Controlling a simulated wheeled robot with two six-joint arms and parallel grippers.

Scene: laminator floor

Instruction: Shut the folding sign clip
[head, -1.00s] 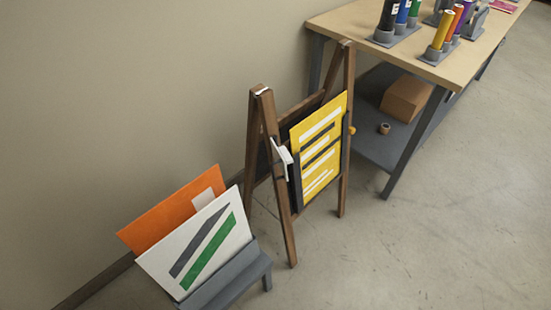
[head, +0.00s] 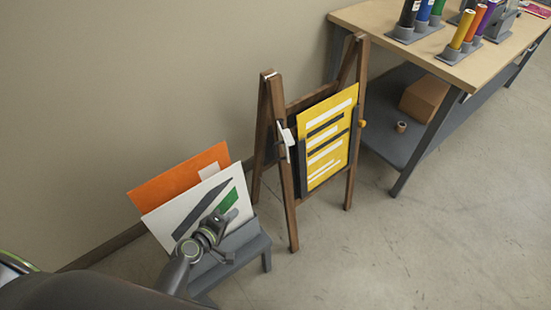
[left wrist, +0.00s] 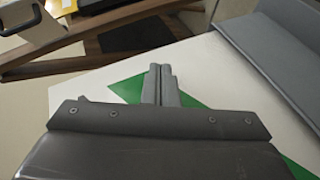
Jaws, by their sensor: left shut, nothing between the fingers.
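The folding sign (head: 291,216) is a brown wooden A-frame standing on the floor, holding a yellow poster (head: 328,138) with white and dark bars. A pale clip flap (head: 288,135) sticks out at the sign's left edge. A pale plate that looks like this flap (left wrist: 14,14) shows at the top left of the left wrist view. My left gripper (head: 229,215) is shut and empty, in front of the white poster and left of the sign, apart from the clip. Its closed fingers (left wrist: 160,72) also show in the left wrist view. My right gripper is out of view.
A grey rack (head: 253,242) holds a white poster (head: 165,220) and an orange poster (head: 160,189) close to my left arm. A workbench (head: 380,18) with several coloured tubes stands at the back right. The floor (head: 400,250) at right is clear.

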